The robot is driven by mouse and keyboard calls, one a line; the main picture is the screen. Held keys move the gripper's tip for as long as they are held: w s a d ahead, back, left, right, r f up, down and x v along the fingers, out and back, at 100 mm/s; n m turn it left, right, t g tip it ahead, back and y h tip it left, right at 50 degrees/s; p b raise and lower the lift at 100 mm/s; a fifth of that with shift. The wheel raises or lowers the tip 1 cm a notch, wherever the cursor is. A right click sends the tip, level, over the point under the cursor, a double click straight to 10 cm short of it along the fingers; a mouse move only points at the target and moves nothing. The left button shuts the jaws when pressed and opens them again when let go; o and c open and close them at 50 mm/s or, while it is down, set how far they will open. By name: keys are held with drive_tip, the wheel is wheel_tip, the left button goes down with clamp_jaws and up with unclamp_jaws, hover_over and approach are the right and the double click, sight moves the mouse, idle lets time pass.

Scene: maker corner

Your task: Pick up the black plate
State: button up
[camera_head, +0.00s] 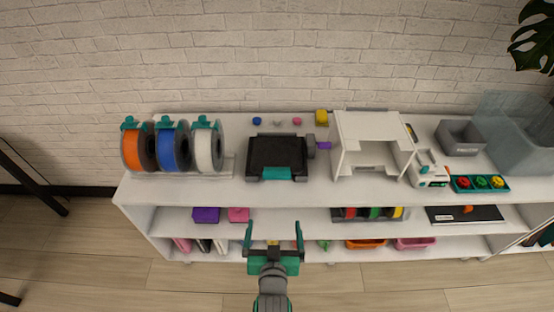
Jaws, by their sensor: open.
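A black, flat, square plate (277,152) lies on the white shelf top, left of the middle. It has a teal piece (277,173) at its front edge and dark raised corners; I cannot tell whether it is separate from a base under it. Another flat black panel (450,214) lies on the lower shelf at the right, with a small orange piece on it. My gripper (273,229) is open and empty, with its fingers apart. In the picture it is below the black plate, in front of the shelf, and apart from it.
Orange, blue and white spools (208,150) stand left of the plate. A grey cylinder (310,146) is close on its right, then a white open-fronted frame (374,142). Small coloured pieces and a yellow block (321,117) lie behind. The shelf's front edge (230,201) is mostly clear.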

approach(277, 178)
drive_tip(key=x, duration=0.7)
drive_tip(key=shift+w+a+f, duration=0.1)
drive_tip(key=shift+w, duration=0.25)
drive_tip(key=shift+c, duration=0.3)
drive_tip(key=c, duration=1.1)
